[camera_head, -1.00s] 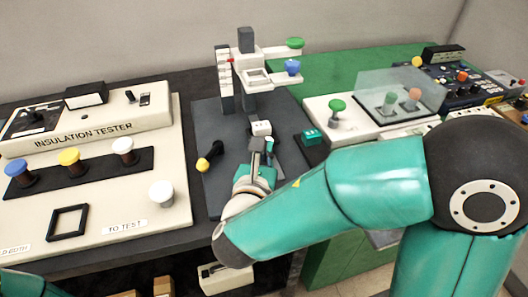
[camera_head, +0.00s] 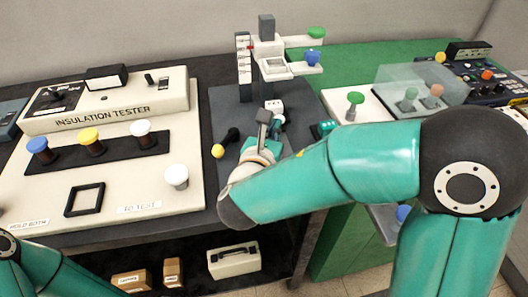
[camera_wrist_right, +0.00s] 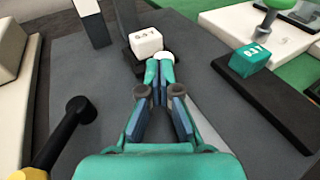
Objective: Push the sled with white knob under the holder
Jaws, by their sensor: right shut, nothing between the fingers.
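The sled (camera_wrist_right: 131,61) is a dark slide carrying a white block (camera_wrist_right: 147,41) marked 0.47, with a round white knob (camera_wrist_right: 166,57) at its near end. The white block also shows in the head view (camera_head: 274,106), in front of the holder (camera_head: 271,68), a white fixture on a dark upright. My right gripper (camera_wrist_right: 160,70) is shut and empty. Its fingertips are at the near side of the white knob and appear to touch it. In the head view the right gripper (camera_head: 272,124) partly hides the knob. My left arm shows at the lower left, but its gripper is out of view.
A black handle with a yellow end (camera_head: 218,151) lies left of my right gripper. A teal block (camera_wrist_right: 250,59) on a dark sled is to the right. The insulation tester (camera_head: 110,108) fills the left. Green and blue knobs (camera_head: 313,58) stick out from the holder.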

